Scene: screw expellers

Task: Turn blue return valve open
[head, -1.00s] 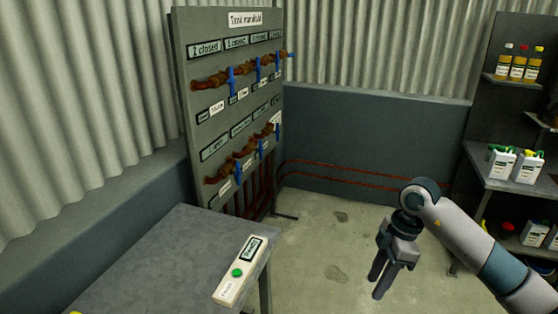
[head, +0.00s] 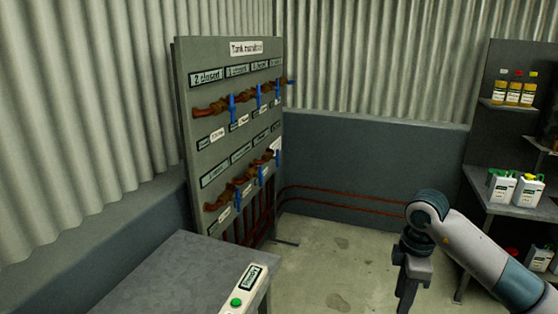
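The grey valve board (head: 208,155), headed by a small title sign, stands against the left wall. An upper row of brass valves (head: 210,110) has blue handles; the nearest handle (head: 232,108) hangs down, and the far one (head: 290,82) points sideways. A lower row of brass valves (head: 222,198) also has blue handles, including one (head: 262,175) hanging down. Small labels are too blurred to tell which valve is the return. A display (head: 207,78) seems to read "2 closed". My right gripper (head: 407,298) is far right of the board, pointing down, its fingers nearly overlapping. My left gripper is out of view.
A grey table (head: 165,275) in front of the board bears a control box (head: 245,290) with a green button. Red pipes (head: 340,200) run along the back wall. Shelves with bottles and white jugs (head: 502,187) stand at right. Open floor (head: 325,255) lies between.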

